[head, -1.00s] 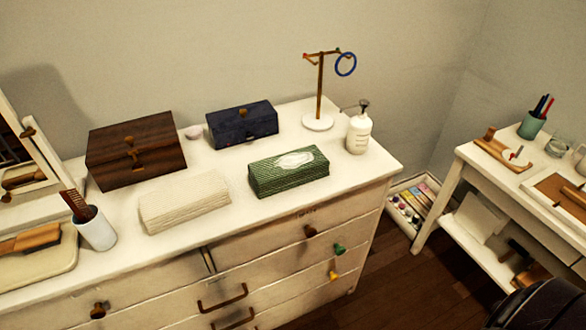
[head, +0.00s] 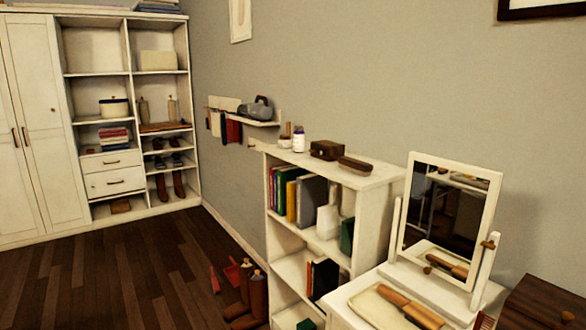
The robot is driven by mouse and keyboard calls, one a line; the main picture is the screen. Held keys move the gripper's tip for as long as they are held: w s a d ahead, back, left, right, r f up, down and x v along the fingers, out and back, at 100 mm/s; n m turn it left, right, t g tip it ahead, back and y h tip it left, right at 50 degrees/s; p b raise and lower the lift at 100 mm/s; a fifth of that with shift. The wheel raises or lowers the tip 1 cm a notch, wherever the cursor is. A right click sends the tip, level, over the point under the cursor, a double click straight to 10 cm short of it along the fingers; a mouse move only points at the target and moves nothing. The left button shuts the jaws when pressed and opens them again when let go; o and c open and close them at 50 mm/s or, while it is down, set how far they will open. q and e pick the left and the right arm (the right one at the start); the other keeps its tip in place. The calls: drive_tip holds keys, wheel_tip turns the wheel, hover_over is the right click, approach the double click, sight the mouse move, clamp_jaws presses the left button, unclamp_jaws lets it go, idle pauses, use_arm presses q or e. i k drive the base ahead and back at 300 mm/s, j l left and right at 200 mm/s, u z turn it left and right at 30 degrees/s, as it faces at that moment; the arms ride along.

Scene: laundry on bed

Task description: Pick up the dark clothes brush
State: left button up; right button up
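A dark brown oblong object (head: 356,164) that looks like a clothes brush lies on the top of the white bookcase (head: 378,177), near its right end. A dark brown box (head: 327,150) stands just left of it. A lighter wooden brush (head: 412,306) lies on a cream tray (head: 372,306) on the dresser in front of the mirror. Neither of my grippers shows in the head view.
A mirror (head: 450,215) on the white dresser stands right of the bookcase. Bottles (head: 299,139) stand on the bookcase top, left of the box. Brown boots (head: 257,296) stand on the floor beside the bookcase. Open wooden floor (head: 150,265) lies to the left, before a wardrobe (head: 30,130).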

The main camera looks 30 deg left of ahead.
sight(364, 168)
drive_tip(key=u, duration=0.65)
drive_tip(key=z, duration=1.7)
drive_tip(key=u, duration=1.7)
drive_tip(key=i+j+z, duration=0.1)
drive_tip(key=i+j, duration=0.15)
drive_tip(key=j, duration=0.3)
drive_tip(key=i+j+z, duration=0.15)
drive_tip(key=j, duration=0.35)
drive_tip(key=i+j+z, duration=0.1)
drive_tip(key=i+j, duration=0.2)
drive_tip(key=j, duration=0.3)
drive_tip(key=i+j+z, duration=0.1)
drive_tip(key=j, duration=0.5)
drive_tip(key=i+j+z, duration=0.15)
drive_tip(key=j, duration=0.45)
drive_tip(key=i+j+z, duration=0.1)
drive_tip(key=i+j, duration=0.15)
drive_tip(key=j, duration=0.4)
drive_tip(key=i+j+z, duration=0.1)
drive_tip(key=j, duration=0.5)
drive_tip(key=i+j+z, duration=0.1)
drive_tip(key=j, duration=0.55)
